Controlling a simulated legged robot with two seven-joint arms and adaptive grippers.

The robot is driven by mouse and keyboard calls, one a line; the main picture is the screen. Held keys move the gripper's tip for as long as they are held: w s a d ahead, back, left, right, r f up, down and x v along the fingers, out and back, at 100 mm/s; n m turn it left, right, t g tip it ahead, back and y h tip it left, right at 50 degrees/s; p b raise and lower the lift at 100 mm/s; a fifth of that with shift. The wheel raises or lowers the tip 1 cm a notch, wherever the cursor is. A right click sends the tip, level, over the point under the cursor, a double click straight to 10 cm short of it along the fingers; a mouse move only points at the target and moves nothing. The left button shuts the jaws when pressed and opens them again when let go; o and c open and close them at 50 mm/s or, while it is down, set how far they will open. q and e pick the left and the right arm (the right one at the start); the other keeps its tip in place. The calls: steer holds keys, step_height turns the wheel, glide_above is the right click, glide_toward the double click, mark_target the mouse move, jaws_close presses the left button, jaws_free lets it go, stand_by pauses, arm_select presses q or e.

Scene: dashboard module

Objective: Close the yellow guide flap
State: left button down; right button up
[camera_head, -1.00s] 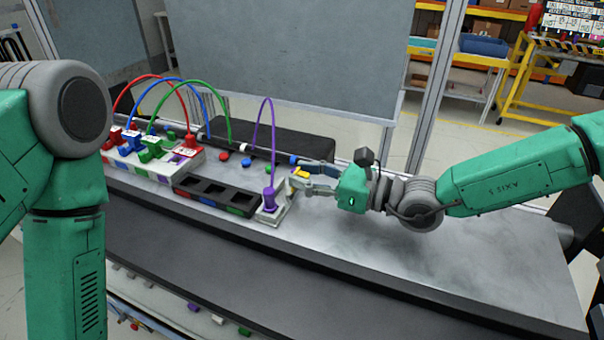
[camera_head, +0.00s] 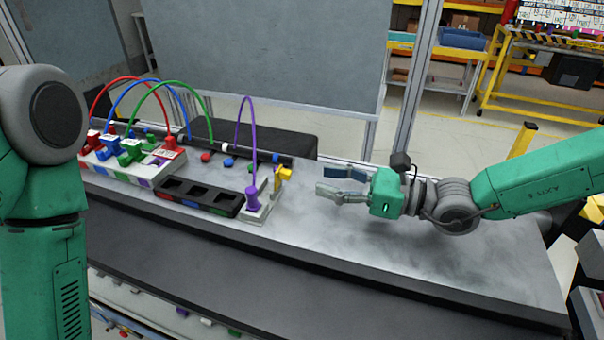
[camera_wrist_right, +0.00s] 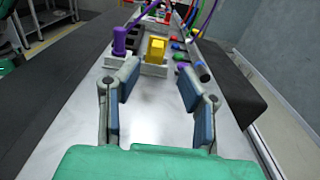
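The yellow guide flap (camera_head: 284,174) is on the small pale block (camera_head: 261,208) at the right end of the row of modules. It stands just right of the purple plug (camera_head: 253,199). In the right wrist view the flap (camera_wrist_right: 156,48) is straight ahead, beyond the fingertips. My right gripper (camera_head: 323,181) is open and empty, right of the flap with a clear gap. Its two fingers are spread apart in the right wrist view (camera_wrist_right: 158,70). My left gripper is not in view; only part of my left arm shows at the left edge.
A black tray (camera_head: 195,208) with empty square slots lies left of the pale block. A white module (camera_head: 120,172) with red, blue and green plugs and arched cables stands further left. A dark bar with coloured knobs runs behind. The grey table (camera_head: 400,255) is clear on the right.

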mark_target(284, 179)
steer(key=v, duration=0.4)
steer(key=shift+w+d+f, duration=0.1)
steer(key=shift+d, duration=0.1)
steer(key=shift+a, duration=0.1)
steer(key=d+b, duration=0.1)
steer(key=b, duration=0.2)
steer(key=s+d+f+b, duration=0.1)
steer(key=b, duration=0.3)
steer(key=shift+s+d+r+b, duration=0.15)
steer(key=shift+d+r+b, duration=0.1)
steer(key=shift+b, duration=0.2)
steer(key=shift+a, duration=0.3)
steer(key=x, duration=1.2)
steer(key=shift+a+r, duration=0.2)
steer(key=shift+w+a, duration=0.25)
steer(key=shift+a, duration=0.1)
